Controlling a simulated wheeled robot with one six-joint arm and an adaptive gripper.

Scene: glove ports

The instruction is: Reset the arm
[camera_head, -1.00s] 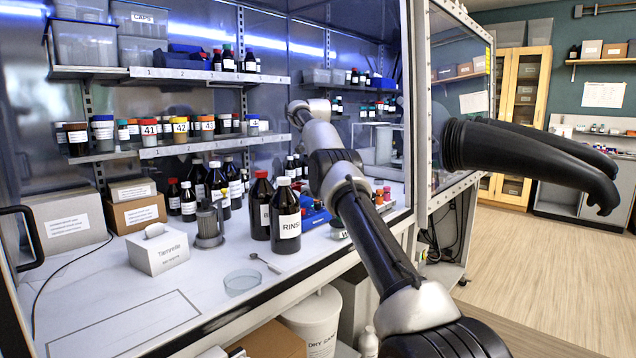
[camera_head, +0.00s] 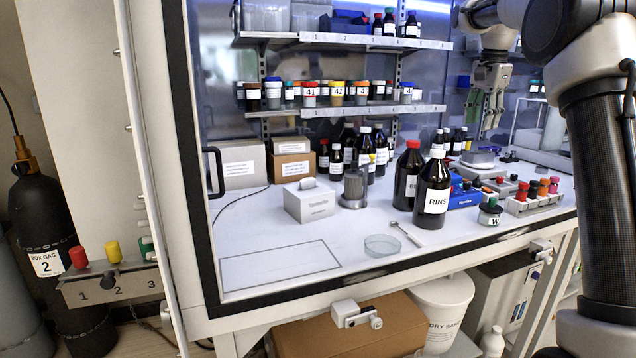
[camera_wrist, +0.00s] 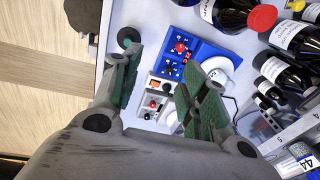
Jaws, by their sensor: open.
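My gripper (camera_head: 486,112) hangs fingers down inside the cabinet, at the upper right of the head view, in front of the shelves and above the worktop. In the wrist view my gripper (camera_wrist: 158,72) shows two green-padded fingers spread apart, with nothing held between them. My arm crosses the right side of the head view and partly hides the cabinet's right end.
Dark bottles, one a white-capped RINSE bottle (camera_head: 433,190), stand on the worktop. A glass dish (camera_head: 382,245) and a tissue box (camera_head: 309,201) lie nearby. Shelves with jars (camera_head: 337,92) are behind. The front-left worktop is clear. A gas cylinder (camera_head: 45,215) stands outside at left.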

